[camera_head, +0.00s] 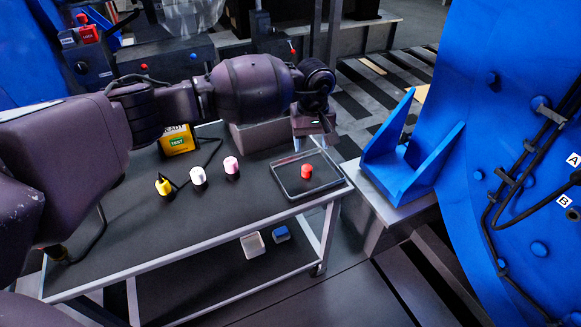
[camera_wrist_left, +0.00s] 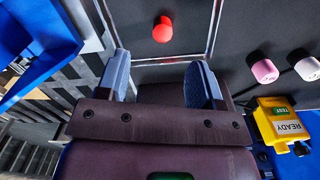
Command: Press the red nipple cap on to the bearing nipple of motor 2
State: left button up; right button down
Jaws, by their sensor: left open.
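The red nipple cap (camera_head: 306,171) stands in a shallow dark tray (camera_head: 282,186) at the right end of the cart top. It also shows beyond my fingertips in the left wrist view (camera_wrist_left: 162,30). My left gripper (camera_head: 312,138) is above and behind the tray, apart from the cap. Its two blue-grey fingers are spread and empty in the left wrist view (camera_wrist_left: 160,72). A large blue housing (camera_head: 490,130) with labels A and B and dark cables fills the right side. I cannot tell whether it is motor 2, nor make out the bearing nipple. My right gripper is not in view.
White (camera_head: 198,176), pink (camera_head: 231,166) and yellow (camera_head: 163,186) caps stand on the cart top (camera_head: 130,240). A yellow tester (camera_head: 177,139) lies behind them. A blue bracket (camera_head: 405,160) stands between cart and housing. Two small blocks lie on the lower shelf.

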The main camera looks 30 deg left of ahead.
aim_at(307, 167)
pick_arm(q)
jog(key=shift+w+a+f, duration=0.15)
jog(key=shift+a+f, duration=0.05)
jog(key=shift+a, duration=0.25)
notch_tip(307, 167, down, 5)
jog(key=shift+d+r+b, duration=0.1)
jog(key=shift+b, duration=0.6)
jog(key=shift+w+a+f+b, duration=0.1)
jog(key=shift+f+b, duration=0.4)
jog(key=shift+f, duration=0.85)
jog(key=shift+w+a+f+b, duration=0.1)
jog(key=shift+f+b, duration=0.35)
jog(key=shift+f, duration=0.9)
jog(key=shift+r, duration=0.1)
jog(key=c, duration=1)
